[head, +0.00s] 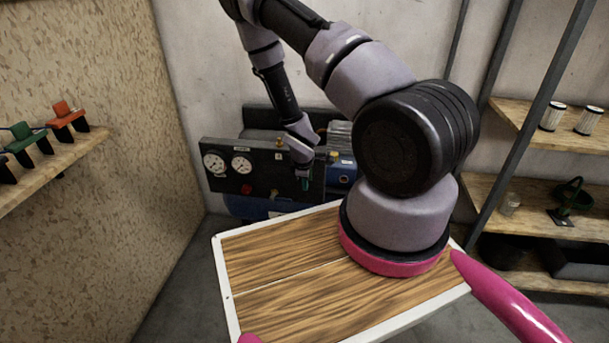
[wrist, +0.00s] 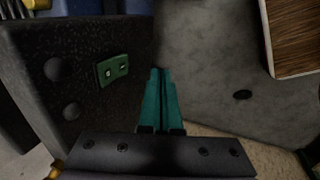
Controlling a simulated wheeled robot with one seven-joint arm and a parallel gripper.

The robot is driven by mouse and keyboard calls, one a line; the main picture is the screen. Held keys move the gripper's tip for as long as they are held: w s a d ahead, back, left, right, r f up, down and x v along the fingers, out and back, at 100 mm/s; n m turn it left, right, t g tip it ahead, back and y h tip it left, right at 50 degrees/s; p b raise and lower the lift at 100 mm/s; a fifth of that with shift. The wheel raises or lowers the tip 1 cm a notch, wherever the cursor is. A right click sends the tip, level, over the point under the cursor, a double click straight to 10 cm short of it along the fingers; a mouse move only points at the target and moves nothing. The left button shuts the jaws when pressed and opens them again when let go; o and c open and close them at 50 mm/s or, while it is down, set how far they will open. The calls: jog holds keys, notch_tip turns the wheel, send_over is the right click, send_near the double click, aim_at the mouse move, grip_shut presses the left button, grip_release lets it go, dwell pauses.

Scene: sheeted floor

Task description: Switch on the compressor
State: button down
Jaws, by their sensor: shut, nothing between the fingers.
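The compressor stands against the back wall in the head view, with a blue tank (head: 258,207) and a dark front panel (head: 225,177) carrying two white gauges and a red knob. My gripper (head: 305,184) is at the panel's right end and hides part of it. In the wrist view, my gripper's teal fingers (wrist: 160,84) are shut together and empty. A green plate with two small pale marks (wrist: 113,70) sits on a dark speckled face to their left. The fingers appear apart from that plate. I cannot tell whether it is on or off.
My own wooden-topped base fills the foreground. A shelf with orange and green clamp-like items (head: 67,117) is at the left. A metal-framed rack (head: 500,188) with jars and a green item stands at the right. Bare floor (head: 185,270) shows left of the base.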

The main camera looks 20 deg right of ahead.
jog(key=shift+w+d+f, duration=0.1)
jog(key=shift+w+d, duration=0.45)
jog(key=shift+w, duration=0.3)
jog(key=shift+w+d+f, duration=0.1)
jog(key=shift+w+d, duration=0.4)
jog(key=shift+w, duration=0.3)
jog(key=shift+w+d+f, duration=0.1)
jog(key=shift+w+d, duration=0.05)
jog(key=shift+w, duration=0.15)
jog(key=shift+r, duration=0.2)
